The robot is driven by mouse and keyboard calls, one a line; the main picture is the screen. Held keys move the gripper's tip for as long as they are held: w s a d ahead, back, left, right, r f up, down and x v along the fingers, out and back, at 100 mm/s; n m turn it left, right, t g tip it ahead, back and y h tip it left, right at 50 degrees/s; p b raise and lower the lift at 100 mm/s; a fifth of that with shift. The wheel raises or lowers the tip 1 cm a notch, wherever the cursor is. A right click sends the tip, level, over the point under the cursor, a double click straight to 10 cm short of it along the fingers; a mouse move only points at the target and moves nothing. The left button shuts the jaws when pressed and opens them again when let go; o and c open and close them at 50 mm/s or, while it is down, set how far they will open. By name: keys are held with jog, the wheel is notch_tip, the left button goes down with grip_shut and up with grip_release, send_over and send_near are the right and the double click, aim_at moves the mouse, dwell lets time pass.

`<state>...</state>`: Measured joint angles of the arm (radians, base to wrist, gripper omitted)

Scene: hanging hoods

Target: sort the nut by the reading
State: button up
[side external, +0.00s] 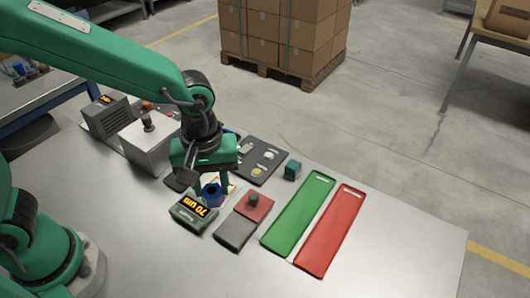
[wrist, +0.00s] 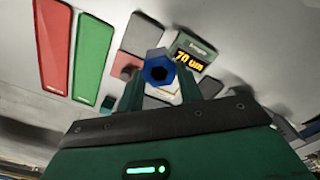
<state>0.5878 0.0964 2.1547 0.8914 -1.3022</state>
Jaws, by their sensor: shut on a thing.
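A blue hex nut (side external: 211,195) is between the fingers of my gripper (side external: 212,184), and it shows in the wrist view (wrist: 158,70) with its dark hole facing the camera. My gripper is shut on the nut in the wrist view (wrist: 158,90). The nut is right by a green gauge (side external: 193,213); I cannot tell whether it touches anything below. The gauge display reads 70 um in amber and also shows in the wrist view (wrist: 190,50). A green tray (side external: 297,213) and a red tray (side external: 330,232) lie side by side to the right. Both look empty.
A grey and red block (side external: 236,231) with a dark knob stands between gauge and green tray. A black plate (side external: 258,165) with small round pieces and a dark teal cube (side external: 292,170) lie behind. A grey box with a knob (side external: 149,138) stands at left. The table's front right is clear.

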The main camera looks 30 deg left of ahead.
dwell(0.4)
jog(key=shift+w+d, duration=0.5)
jog(key=shift+d, duration=0.15)
jog(key=w+d+f+n, duration=0.2)
jog(key=w+d, duration=0.3)
jog(key=d, duration=0.6)
jog(key=shift+w+d+f, duration=0.15)
jog(key=shift+w+f, duration=0.2)
jog(key=shift+f, duration=0.25)
jog(key=shift+f, duration=0.15)
jog(key=shift+f, duration=3.25)
jog(key=shift+f, duration=0.55)
jog(key=o, duration=1.3)
